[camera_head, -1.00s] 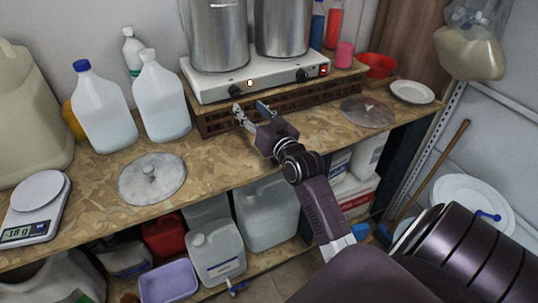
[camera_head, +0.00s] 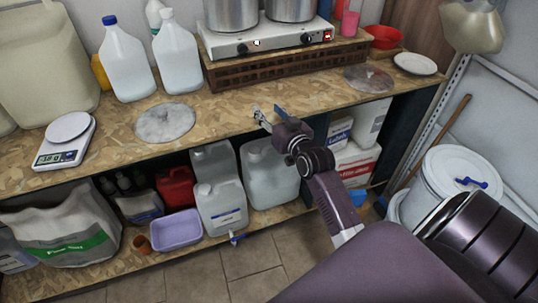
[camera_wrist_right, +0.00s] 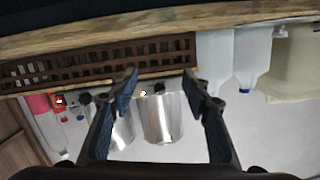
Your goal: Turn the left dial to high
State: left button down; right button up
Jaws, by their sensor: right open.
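The left dial (camera_head: 243,48) is a small dark knob on the front of the white hot plate (camera_head: 219,46). A lit indicator sits just right of it, and the right dial (camera_head: 306,39) is farther along. My right gripper (camera_head: 268,114) is open and empty over the bench's front part, in front of the slatted crate and apart from the dial. In the right wrist view the picture is upside down; the left dial (camera_wrist_right: 159,87) shows between the open fingers (camera_wrist_right: 165,85). The dial's pointer is too small to read. My left gripper is out of view.
The hot plate stands on a brown slatted crate (camera_head: 285,72) and carries two metal pots (camera_head: 231,14). A round lid (camera_head: 165,122) and white jugs (camera_head: 179,55) are to the left. Another lid (camera_head: 368,78) lies right. Bare bench lies between gripper and crate.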

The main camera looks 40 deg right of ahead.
notch_tip(320, 180, down, 14)
jog(key=s+a+g, duration=0.2)
jog(key=shift+s+a+r+n+g+y, duration=0.15)
jog(key=shift+a+n+g+y, duration=0.15)
jog(key=shift+a+y, duration=0.1)
jog(key=s+a+f+n+g+y, duration=0.1)
jog(key=s+a+f+g, duration=0.15)
jog(key=s+f, duration=0.65)
jog(key=s+a+f+n+g, duration=0.1)
jog(key=s+a+f+g, duration=0.2)
jog(key=f, duration=0.9)
jog(key=s+a+f+n+g+y, duration=0.1)
jog(key=s+a+f, duration=0.2)
jog(key=s+f, duration=0.65)
jog(key=s+a+f+n+g, duration=0.1)
jog(key=s+f, duration=0.4)
jog(key=s, duration=0.5)
jog(key=s+a+f+n+g+b, duration=0.1)
jog(key=s+f, duration=0.4)
jog(key=s, duration=0.5)
jog(key=s+a+f+g, duration=0.3)
jog(key=s+f+g, duration=0.1)
jog(key=s, duration=0.6)
jog(key=shift+s+a+f+n, duration=0.25)
jog(key=shift+s+f+n, duration=0.15)
jog(key=shift+f, duration=0.4)
